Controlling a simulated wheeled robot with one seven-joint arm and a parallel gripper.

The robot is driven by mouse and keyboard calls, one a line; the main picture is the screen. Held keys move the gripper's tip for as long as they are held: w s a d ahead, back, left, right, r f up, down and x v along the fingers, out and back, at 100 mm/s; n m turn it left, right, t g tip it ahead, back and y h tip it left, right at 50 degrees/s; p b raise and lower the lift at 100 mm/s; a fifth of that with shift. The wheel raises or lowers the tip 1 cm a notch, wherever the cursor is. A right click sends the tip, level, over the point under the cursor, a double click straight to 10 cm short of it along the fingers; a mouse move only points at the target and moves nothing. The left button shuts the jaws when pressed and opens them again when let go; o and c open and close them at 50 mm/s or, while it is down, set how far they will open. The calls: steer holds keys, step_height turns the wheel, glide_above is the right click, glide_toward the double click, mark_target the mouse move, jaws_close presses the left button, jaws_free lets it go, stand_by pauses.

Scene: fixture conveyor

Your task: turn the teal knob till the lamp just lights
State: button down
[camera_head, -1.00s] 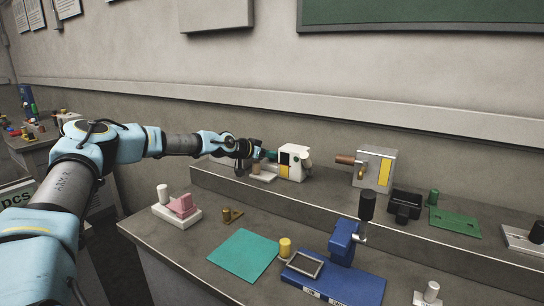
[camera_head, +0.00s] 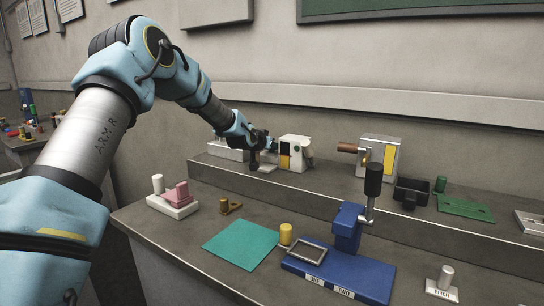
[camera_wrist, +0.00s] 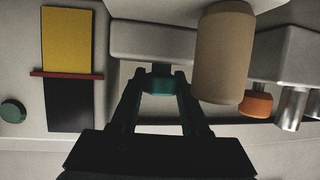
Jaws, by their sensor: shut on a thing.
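My gripper (camera_wrist: 159,88) is shut on the teal knob (camera_wrist: 159,80) in the wrist view, with one dark finger on each side. The knob sits on a short stem from a pale bar-shaped block. In the head view my gripper (camera_head: 268,142) is at the left side of a white box (camera_head: 297,153), and it hides the knob there. In the wrist view a yellow and black panel (camera_wrist: 68,45) with a red bar across it shows at left. Left of it is a dark green disc (camera_wrist: 12,110), possibly the lamp, which does not look lit.
A tan cylinder (camera_wrist: 222,55) stands close right of the fingers, with an orange knob (camera_wrist: 256,104) beyond it. A grey box with a yellow panel (camera_head: 389,158) stands on the ledge. A blue fixture with a black-handled crank (camera_head: 348,228) and a teal mat (camera_head: 241,246) lie in front.

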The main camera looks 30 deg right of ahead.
steer(key=shift+s+f, duration=0.15)
steer(key=shift+f, duration=0.2)
steer(key=c, duration=0.9)
jaws_free()
steer(key=shift+o, duration=0.9)
steer(key=shift+r, duration=0.1)
steer(key=shift+o, duration=0.2)
steer(key=shift+r, duration=0.1)
steer(key=shift+r, duration=0.1)
steer(key=shift+a, duration=0.1)
steer(key=b+v, duration=0.3)
steer(key=v, duration=0.7)
steer(key=shift+s, duration=0.3)
steer(key=shift+r, duration=0.1)
